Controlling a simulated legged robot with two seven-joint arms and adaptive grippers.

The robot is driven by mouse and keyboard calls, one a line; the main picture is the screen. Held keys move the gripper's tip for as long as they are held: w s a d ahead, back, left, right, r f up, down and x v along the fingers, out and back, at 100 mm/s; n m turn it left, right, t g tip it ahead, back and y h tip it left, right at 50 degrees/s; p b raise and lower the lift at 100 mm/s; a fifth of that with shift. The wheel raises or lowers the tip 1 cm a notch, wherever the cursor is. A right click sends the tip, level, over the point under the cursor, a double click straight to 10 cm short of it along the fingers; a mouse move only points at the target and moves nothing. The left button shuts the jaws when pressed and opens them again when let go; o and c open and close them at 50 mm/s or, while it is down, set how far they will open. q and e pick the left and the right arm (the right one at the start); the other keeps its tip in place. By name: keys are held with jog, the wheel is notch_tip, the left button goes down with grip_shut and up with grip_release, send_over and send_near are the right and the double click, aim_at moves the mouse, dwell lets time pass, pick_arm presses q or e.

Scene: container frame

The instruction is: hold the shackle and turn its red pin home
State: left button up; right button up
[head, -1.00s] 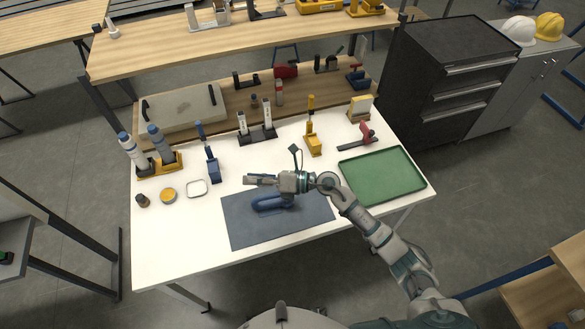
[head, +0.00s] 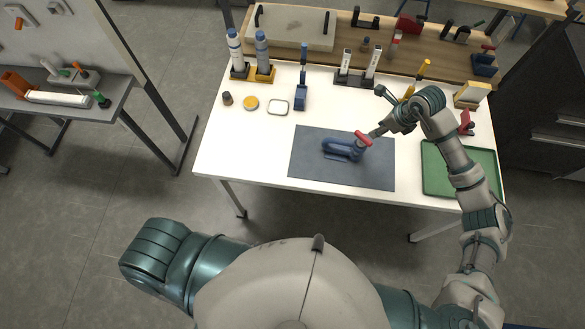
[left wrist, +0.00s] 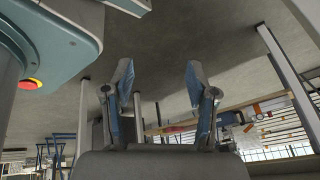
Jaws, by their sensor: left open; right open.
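The blue shackle (head: 340,149) lies on the dark grey mat (head: 310,170) on the white table in the head view. Its red pin (head: 363,138) sticks up at its right end. My right gripper (head: 376,132) is open just right of the red pin, with its fingers pointing left toward it. Whether a finger touches the pin, I cannot tell. My left gripper (left wrist: 160,100) is open and empty in the left wrist view, with two blue-padded fingers apart. In the head view the left gripper is out of sight; only my left upper arm shows.
A green tray (head: 431,184) is at the table's right, under my right arm. Bottles (head: 262,55), a blue clamp (head: 301,92), a yellow tin (head: 250,103) and a white holder (head: 355,80) stand along the back. The table's front left is clear.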

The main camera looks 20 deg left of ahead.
pick_arm(q)
jog(key=w+d+r+m+t+h, duration=0.5)
jog(key=w+d+r+m, duration=0.45)
jog(key=w+r, duration=0.55)
jog(key=w+d+r+m+t+h, duration=0.25)
jog(key=d+r+m, duration=0.2)
jog(key=r, duration=0.45)
jog(key=w+d+r+m+t+h, duration=0.25)
jog(key=d+r+m, duration=0.2)
jog(key=r, duration=0.55)
notch_tip(320, 180, up, 3)
jog(key=m, duration=0.4)
jog(key=m+y, duration=0.2)
jog(key=m, duration=1)
send_near(324, 145)
jog(key=shift+n, duration=0.25)
jog(key=v, duration=0.6)
jog(key=shift+s+d+f, duration=0.2)
jog(key=shift+f, duration=0.15)
jog(key=shift+w+a+t, duration=0.2)
jog(key=shift+t, duration=0.1)
jog(key=x, duration=1.7)
jog(key=shift+w, duration=0.1)
pick_arm(e)
jog(key=shift+d, duration=0.3)
